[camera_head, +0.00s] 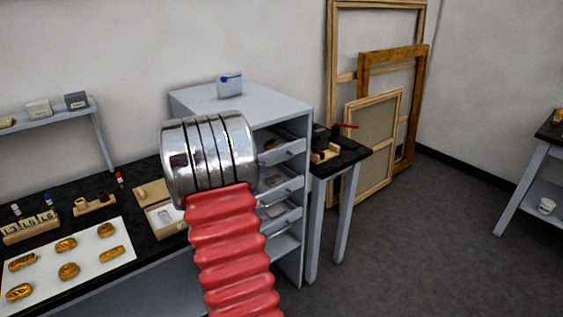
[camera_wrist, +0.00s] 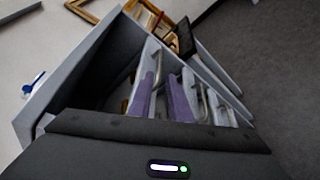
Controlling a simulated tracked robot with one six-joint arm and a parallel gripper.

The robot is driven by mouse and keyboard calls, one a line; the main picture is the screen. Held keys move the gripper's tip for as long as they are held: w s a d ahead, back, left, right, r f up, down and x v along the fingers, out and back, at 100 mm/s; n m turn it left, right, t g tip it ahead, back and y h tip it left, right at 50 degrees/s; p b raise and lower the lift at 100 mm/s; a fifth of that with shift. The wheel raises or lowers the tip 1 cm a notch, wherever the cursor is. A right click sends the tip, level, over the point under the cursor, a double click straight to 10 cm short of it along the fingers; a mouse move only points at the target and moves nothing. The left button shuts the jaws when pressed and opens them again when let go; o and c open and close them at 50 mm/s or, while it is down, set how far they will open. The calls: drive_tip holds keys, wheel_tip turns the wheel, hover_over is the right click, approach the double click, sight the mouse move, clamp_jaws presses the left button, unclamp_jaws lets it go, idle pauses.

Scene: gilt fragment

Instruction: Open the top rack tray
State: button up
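In the wrist view the top tray's front (camera_wrist: 148,56) is just beyond my gripper (camera_wrist: 164,82). The two purple fingers are apart, with the tray's handle near their tips. I cannot tell whether they touch it. My silver wrist and red arm hide the gripper and part of the rack in the head view.
More trays with handles (camera_wrist: 204,103) sit below the top one. Open floor lies right.

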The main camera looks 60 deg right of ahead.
sight(279, 161)
drive_tip(key=shift+d, duration=0.1)
drive_tip(key=x, duration=1.3)
drive_tip(key=shift+d, duration=0.3)
drive_tip(key=shift+c, duration=0.2)
clamp_jaws()
drive_tip(key=shift+a+f, duration=0.1)
drive_tip(key=shift+a, duration=0.05)
